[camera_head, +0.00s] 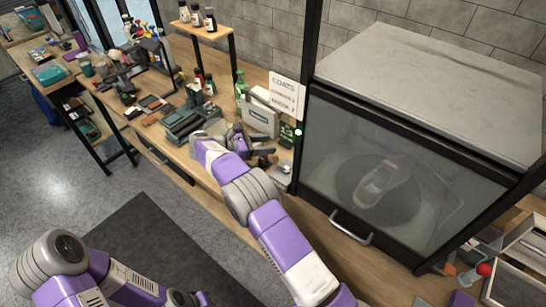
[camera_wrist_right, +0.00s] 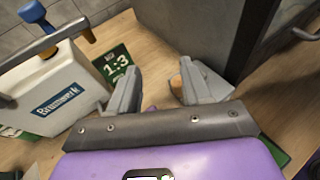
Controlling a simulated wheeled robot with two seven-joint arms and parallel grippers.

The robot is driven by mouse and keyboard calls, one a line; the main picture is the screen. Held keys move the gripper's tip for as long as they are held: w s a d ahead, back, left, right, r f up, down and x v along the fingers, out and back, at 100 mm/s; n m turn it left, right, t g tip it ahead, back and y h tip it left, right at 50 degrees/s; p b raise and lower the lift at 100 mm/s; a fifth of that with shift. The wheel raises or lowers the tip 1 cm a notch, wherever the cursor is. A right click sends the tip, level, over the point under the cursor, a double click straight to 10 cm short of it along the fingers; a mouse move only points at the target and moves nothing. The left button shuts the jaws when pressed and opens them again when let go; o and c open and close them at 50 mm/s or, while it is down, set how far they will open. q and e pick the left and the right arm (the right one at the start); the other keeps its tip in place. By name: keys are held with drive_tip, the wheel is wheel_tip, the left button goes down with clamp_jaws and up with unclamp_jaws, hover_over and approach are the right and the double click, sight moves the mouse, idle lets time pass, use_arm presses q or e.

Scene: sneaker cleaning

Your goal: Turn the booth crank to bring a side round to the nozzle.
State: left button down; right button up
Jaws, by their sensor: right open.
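The booth (camera_head: 420,95) stands at the right with a pale top and a dark-framed glass front. Behind the glass (camera_head: 320,150), a pale sneaker (camera_head: 378,185) lies on a round turntable, blurred by the pane. A red ball knob (camera_head: 484,269) shows low at the booth's right; I cannot tell if it belongs to the crank. The nozzle is not clearly seen. My right gripper (camera_head: 262,153) is left of the booth, over the bench; in the wrist view its two grey fingers (camera_wrist_right: 158,88) are apart with nothing held. My left arm is at the lower left, its jaws out of sight.
A white case (camera_head: 259,118) and a green 1:3 card (camera_wrist_right: 116,63) stand close to my right gripper. A handle bar (camera_head: 352,228) crosses the booth's lower front. Bottles and brushes crowd the bench's far left.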

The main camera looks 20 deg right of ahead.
sight(274, 157)
drive_tip(key=s+f+n+t+y+b, duration=0.1)
drive_tip(key=n+t+b, duration=0.1)
drive_tip(key=n+t, duration=0.1)
drive_tip(key=s+n+t+y+b, duration=0.2)
drive_tip(key=n+t, duration=0.1)
drive_tip(key=s+f+n+t+y+b, duration=0.1)
drive_tip(key=s+n+t+b, duration=0.1)
drive_tip(key=n+t, duration=0.1)
drive_tip(key=shift+s+a+f+t+y+b, duration=0.25)
drive_tip(key=shift+a+f+t+y+b, duration=0.05)
drive_tip(key=shift+f+b, duration=0.05)
drive_tip(key=b+x, duration=0.1)
drive_tip(key=x, duration=0.6)
drive_tip(key=shift+w+d+f+b, duration=0.1)
drive_tip(key=shift+d+f+b, duration=0.1)
drive_tip(key=shift+b, duration=0.1)
